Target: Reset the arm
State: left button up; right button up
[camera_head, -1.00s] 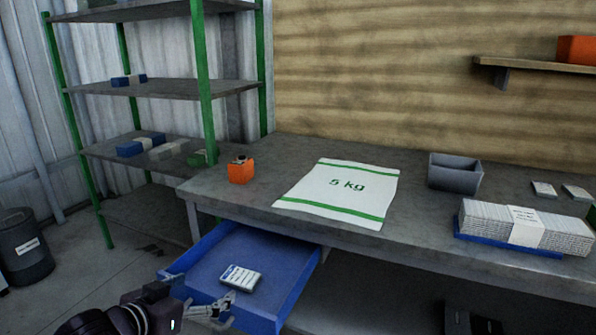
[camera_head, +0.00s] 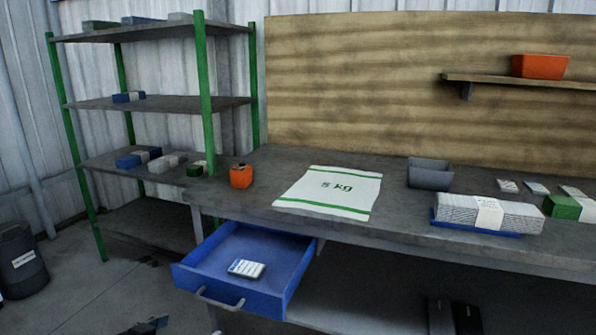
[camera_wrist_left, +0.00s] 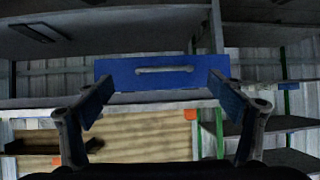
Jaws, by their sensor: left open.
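My left gripper (camera_wrist_left: 160,77) is open and empty, its two fingers spread wide in the left wrist view. The blue drawer's front (camera_wrist_left: 152,74) with its grey handle shows beyond and between the fingers, apart from them as far as I can tell. In the head view the blue drawer (camera_head: 288,303) is pulled out under the bench, with a small white and blue packet (camera_head: 246,268) inside. Only a bit of my left gripper (camera_head: 148,325) shows at the bottom edge there, left of and below the drawer. The right gripper is not in view.
A green-post shelf rack (camera_head: 205,110) stands left. A dark drum (camera_head: 20,262) stands on the floor.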

pick_arm(q)
jog(key=s+d+f+n+g+y+p, duration=0.1)
jog(key=s+f+g+y+p, duration=0.3)
jog(key=s+f, duration=1.2)
jog(key=s+d+f+g+h+p, duration=0.15)
jog(key=s+f+g, duration=0.35)
jog(key=s+f, duration=1.1)
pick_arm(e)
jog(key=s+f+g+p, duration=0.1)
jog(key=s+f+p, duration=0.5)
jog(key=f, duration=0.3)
pick_arm(q)
jog(key=s+a+f+g+p, duration=0.1)
jog(key=s+f+p, duration=0.3)
jog(key=s, duration=0.4)
jog(key=s+a+f+p, duration=0.2)
jog(key=s+f+p, duration=0.2)
jog(key=s, duration=0.4)
jog(key=shift+f+g+y, duration=0.4)
jog(key=shift+f+y, duration=0.05)
jog(key=shift+f, duration=0.35)
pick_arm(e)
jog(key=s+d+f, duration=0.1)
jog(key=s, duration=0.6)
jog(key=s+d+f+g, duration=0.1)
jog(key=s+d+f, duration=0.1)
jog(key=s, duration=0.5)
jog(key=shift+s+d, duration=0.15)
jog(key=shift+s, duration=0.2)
